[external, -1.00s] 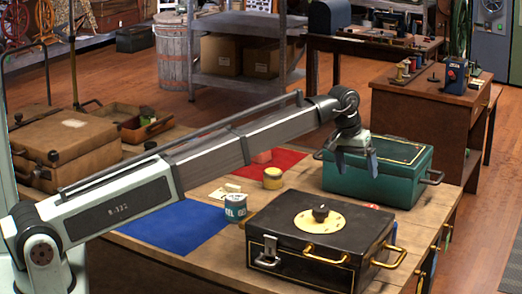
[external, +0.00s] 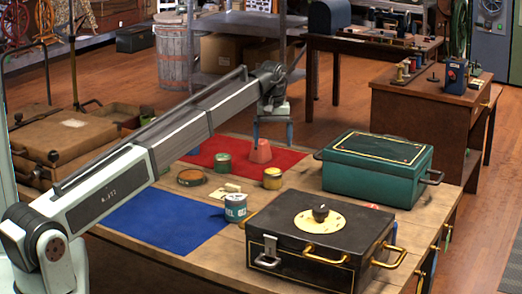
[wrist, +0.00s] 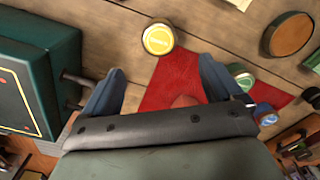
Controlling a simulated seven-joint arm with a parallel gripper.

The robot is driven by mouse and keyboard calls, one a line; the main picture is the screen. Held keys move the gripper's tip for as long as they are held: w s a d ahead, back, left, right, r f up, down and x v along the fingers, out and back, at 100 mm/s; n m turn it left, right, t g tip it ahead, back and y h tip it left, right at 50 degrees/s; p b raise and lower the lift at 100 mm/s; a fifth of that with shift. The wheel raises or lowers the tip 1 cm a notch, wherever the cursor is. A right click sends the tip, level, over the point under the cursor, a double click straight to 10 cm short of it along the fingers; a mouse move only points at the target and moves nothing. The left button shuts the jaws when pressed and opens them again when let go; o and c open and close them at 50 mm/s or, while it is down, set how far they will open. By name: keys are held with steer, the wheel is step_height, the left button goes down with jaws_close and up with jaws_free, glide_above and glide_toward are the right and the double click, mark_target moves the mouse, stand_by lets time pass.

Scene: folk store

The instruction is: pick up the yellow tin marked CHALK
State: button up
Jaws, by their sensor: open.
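The yellow tin (external: 272,179) stands upright on the wooden table, just in front of the red cloth. In the wrist view the yellow tin (wrist: 158,38) shows its round pale-yellow lid from above, beyond the fingertips; the lettering is too small to read surely. My gripper (external: 272,138) is open and empty, above the back of the red cloth, higher than the tin and behind it. In the wrist view my gripper's blue fingers (wrist: 160,80) are spread wide, with the red cloth between them.
A red tapered block (external: 260,151) and a green tin (external: 222,163) stand on the red cloth (external: 288,162). A brown round tin (external: 191,177), a blue-labelled tin (external: 235,207), a black box (external: 320,240) and a green box (external: 378,170) surround the yellow tin. The blue cloth (external: 165,220) is bare.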

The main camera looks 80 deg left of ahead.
mark_target(273, 171)
step_height(273, 171, down, 13)
steer(key=shift+d+r, duration=0.1)
steer(key=shift+d, duration=0.05)
stand_by(0.5)
steer(key=c, duration=1.2)
